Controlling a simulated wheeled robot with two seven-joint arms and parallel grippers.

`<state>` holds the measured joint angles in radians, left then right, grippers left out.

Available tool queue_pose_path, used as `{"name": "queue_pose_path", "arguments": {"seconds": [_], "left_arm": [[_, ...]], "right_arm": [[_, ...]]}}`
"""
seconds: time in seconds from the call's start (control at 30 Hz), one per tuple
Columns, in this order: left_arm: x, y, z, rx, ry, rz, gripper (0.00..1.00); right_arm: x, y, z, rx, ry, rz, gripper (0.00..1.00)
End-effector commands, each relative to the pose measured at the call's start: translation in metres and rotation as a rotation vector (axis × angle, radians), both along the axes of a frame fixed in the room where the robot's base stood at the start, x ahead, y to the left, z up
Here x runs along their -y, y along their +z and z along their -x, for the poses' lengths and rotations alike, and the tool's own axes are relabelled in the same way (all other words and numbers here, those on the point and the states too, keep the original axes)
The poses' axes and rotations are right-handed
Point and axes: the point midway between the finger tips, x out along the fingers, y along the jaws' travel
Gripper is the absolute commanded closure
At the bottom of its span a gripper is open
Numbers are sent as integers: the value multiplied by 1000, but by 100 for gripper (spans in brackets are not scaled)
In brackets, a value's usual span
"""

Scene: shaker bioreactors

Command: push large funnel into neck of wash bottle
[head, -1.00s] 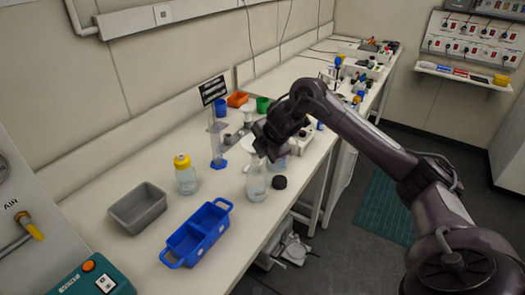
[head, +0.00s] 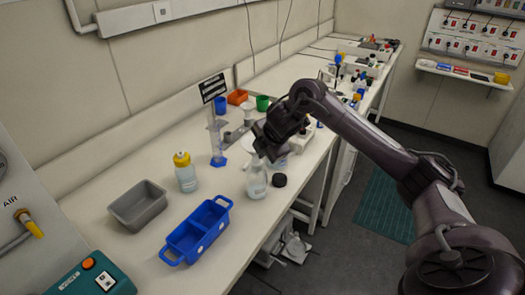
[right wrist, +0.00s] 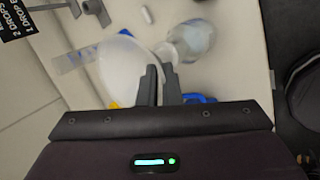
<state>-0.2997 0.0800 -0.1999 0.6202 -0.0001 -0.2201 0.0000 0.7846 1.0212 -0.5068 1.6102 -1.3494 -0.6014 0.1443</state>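The large funnel (right wrist: 120,72) is a wide, pale translucent cone below my right gripper in the right wrist view. My right gripper (right wrist: 160,72) has its two fingers close together at the funnel's right rim, and they appear shut on its wall. The wash bottle (head: 256,182) is clear and stands upright on the bench just below the gripper in the head view. It also shows in the right wrist view (right wrist: 192,40), with its neck beside the funnel's rim. The funnel's spout is hidden, so I cannot tell whether it is in the neck. My left gripper is out of view.
A yellow-capped bottle (head: 185,175), grey tray (head: 138,207) and blue two-part carrier (head: 197,232) stand left. A cylinder with a blue foot (head: 218,160) stands behind. Bare bench lies between them.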

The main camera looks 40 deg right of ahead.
Motion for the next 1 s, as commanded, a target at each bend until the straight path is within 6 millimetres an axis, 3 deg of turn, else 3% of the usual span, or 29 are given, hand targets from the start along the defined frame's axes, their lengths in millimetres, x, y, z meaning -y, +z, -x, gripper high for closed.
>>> {"name": "queue_pose_path", "arguments": {"seconds": [0.47, 0.5, 0.67, 1.0], "left_arm": [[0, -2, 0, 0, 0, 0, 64], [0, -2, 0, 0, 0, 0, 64], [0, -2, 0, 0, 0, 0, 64], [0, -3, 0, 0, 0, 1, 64]], "right_arm": [[0, -5, 0, 0, 0, 0, 100], [0, -5, 0, 0, 0, 0, 90], [0, -5, 0, 0, 0, 0, 70], [0, -1, 2, 2, 2, 1, 70]]}}
